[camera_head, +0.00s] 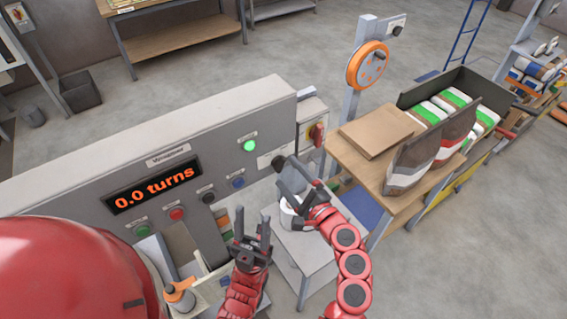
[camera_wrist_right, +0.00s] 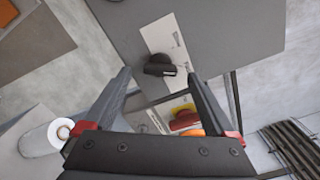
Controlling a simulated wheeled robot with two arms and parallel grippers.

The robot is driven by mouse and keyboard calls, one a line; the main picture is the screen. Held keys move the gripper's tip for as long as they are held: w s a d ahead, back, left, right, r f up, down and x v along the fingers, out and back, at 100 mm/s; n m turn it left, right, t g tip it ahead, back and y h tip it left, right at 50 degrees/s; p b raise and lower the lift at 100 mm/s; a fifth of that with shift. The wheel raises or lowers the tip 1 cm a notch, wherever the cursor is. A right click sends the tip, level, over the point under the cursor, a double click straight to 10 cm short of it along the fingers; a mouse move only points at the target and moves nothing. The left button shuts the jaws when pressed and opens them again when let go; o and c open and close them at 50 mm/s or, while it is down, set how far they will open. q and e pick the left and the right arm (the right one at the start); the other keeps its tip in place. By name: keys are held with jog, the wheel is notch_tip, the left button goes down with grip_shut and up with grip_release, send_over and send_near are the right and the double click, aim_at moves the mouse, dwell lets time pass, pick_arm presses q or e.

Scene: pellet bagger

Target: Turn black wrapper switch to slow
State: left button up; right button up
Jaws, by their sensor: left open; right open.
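The grey wrapper panel (camera_head: 80,190) has an orange display reading "0.0 turns". A black switch (camera_head: 278,162) sits at its right end, partly behind my right gripper (camera_head: 293,176). In the right wrist view the black switch (camera_wrist_right: 160,65) is a knob on a white label strip, with a pale mark at its right end; the label text is too small to read. My right gripper (camera_wrist_right: 158,76) is open and empty, with the knob ahead of it between the fingertips; contact cannot be told. My left gripper (camera_head: 252,226) is open and empty in front of the panel's lower edge.
A green lamp (camera_head: 250,146) is lit on the panel. Several coloured buttons (camera_head: 177,213) run along the panel's lower part. A red switch on yellow (camera_head: 316,133) is just right of it. A wooden table (camera_head: 357,158) with bags stands to the right. A white roll (camera_wrist_right: 44,137) lies near my right gripper.

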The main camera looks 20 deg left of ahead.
aim_at(283, 168)
jog(key=shift+p+x, duration=0.3)
jog(key=shift+x, duration=1.3)
jog(key=c, duration=1.4)
jog(key=shift+f+n+b, duration=0.2)
jog(key=shift+n+b, duration=0.3)
jog(key=shift+b, duration=0.3)
jog(key=shift+r+n+b, duration=0.1)
jog(key=shift+n+b, duration=5.4)
jog(key=shift+b, duration=1.4)
